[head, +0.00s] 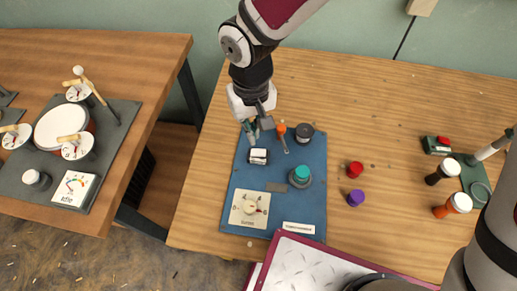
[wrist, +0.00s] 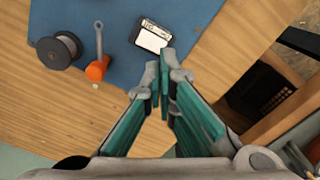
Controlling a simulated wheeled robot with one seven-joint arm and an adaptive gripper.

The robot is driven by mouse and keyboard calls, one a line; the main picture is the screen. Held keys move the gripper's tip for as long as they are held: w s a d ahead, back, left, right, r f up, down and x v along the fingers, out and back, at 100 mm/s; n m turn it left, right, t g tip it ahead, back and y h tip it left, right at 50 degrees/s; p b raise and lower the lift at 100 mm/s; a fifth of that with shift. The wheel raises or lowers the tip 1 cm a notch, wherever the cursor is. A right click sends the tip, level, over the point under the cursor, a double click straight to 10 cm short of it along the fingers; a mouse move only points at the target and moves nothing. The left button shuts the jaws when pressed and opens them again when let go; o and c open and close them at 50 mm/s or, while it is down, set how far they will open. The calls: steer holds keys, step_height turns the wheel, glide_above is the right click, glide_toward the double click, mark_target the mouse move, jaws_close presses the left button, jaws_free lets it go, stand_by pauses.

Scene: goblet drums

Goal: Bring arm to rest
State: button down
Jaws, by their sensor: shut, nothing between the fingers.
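My gripper (head: 250,128) hangs over the back left of the blue mat (head: 232,205) on the right-hand table. In the wrist view my gripper (wrist: 163,88) shows green-lined fingers whose tips come together with nothing between them. A small black-and-white device (head: 258,157) lies on the mat just in front of the gripper; in the wrist view the device (wrist: 151,36) lies just beyond the fingertips. My arm reaches in from the top of the head view.
An orange-handled tool (head: 282,131) and a dark spool (head: 304,132) lie close right of the gripper. A gap separates the left table (head: 150,60).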

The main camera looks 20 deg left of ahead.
stand_by(0.4)
steer(key=w+d+r+m+t, duration=0.1)
steer(key=w+d+r+m, duration=0.1)
steer(key=d+r, duration=0.7)
steer(key=w+d+r+m+t, duration=0.1)
steer(key=w+d+r+m, duration=0.1)
steer(key=d+r, duration=0.7)
steer(key=s+d+r+m+t, duration=0.1)
steer(key=s+d+r+m, duration=0.1)
steer(key=s+d, duration=0.4)
steer(key=s+d+r+m+t+p, duration=0.1)
steer(key=s+d+r+m, duration=0.1)
steer(key=s+d, duration=0.4)
steer(key=d+r, duration=0.1)
steer(key=d, duration=0.3)
steer(key=shift+s+d+r+m, duration=0.25)
steer(key=shift+s+d+m, duration=0.05)
steer(key=c, duration=2.4)
jaws_free()
